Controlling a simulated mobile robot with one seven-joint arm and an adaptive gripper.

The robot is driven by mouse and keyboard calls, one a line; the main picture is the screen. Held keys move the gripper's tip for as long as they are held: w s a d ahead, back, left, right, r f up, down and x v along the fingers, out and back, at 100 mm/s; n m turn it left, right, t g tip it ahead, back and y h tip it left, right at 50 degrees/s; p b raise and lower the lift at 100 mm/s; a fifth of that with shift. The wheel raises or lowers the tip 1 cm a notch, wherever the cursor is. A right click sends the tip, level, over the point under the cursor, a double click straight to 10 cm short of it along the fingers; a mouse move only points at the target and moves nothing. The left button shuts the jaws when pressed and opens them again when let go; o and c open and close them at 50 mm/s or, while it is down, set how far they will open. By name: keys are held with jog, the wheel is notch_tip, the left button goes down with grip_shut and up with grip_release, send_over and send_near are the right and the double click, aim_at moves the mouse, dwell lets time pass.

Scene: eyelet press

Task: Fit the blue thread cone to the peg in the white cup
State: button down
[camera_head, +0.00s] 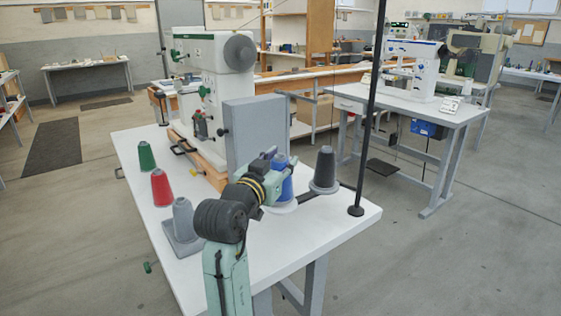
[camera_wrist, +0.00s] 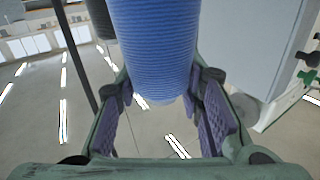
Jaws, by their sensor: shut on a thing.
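The blue thread cone (camera_head: 286,187) is between the fingers of my gripper (camera_head: 279,179), toward the right end of the white table. In the wrist view the ribbed blue cone (camera_wrist: 155,45) fills the top middle, with the purple finger pads of my gripper (camera_wrist: 160,95) on both sides of it. The gripper is shut on the cone. The white cup (camera_head: 284,209) shows as a pale rim just below the cone. The peg is hidden, and I cannot tell whether the cone is around it or above it.
A dark grey cone (camera_head: 325,169) stands close to the right. Green (camera_head: 146,156), red (camera_head: 161,188) and light grey (camera_head: 182,220) cones stand along the left. A grey panel (camera_head: 250,125) of the machine rises just behind. A black pole (camera_head: 370,110) stands at the right.

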jog(key=shift+f+b, duration=0.55)
jog(key=shift+f, duration=0.25)
jog(key=c, duration=1)
grip_release()
jog(key=shift+r+p, duration=2.1)
jog(key=shift+r, duration=0.45)
